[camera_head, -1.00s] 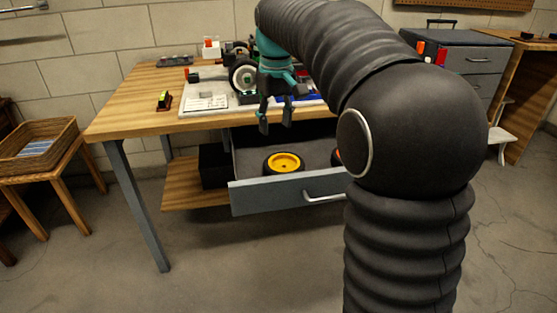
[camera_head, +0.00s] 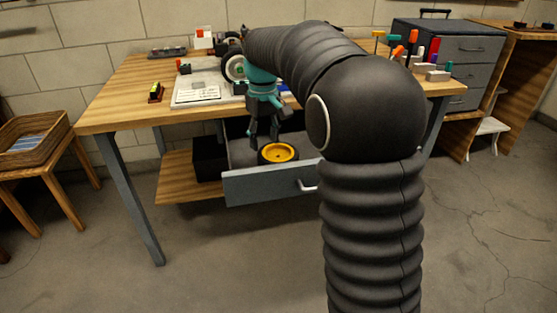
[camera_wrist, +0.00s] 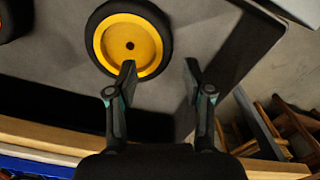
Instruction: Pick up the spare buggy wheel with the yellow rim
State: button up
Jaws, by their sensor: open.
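The spare buggy wheel with the yellow rim (camera_head: 278,153) lies flat in the open drawer (camera_head: 262,186) under the workbench. It has a black tyre and also shows at the top of the wrist view (camera_wrist: 129,44). My gripper (camera_head: 263,141) is open and empty, pointing down over the drawer at the wheel's left side in the head view. In the wrist view my gripper (camera_wrist: 158,75) has its left finger overlapping the rim's lower edge in the picture. Its right finger is clear of the tyre, over bare drawer floor. I cannot tell whether the finger touches the wheel.
A second dark tyre (camera_wrist: 12,18) is partly visible at the wrist view's upper left corner. The workbench top (camera_head: 125,92) holds a parts tray (camera_head: 205,90) and other items above the drawer.

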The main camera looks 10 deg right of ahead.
aim_at(263, 157)
jog(key=f, duration=0.5)
jog(key=shift+a, duration=0.3)
grip_shut()
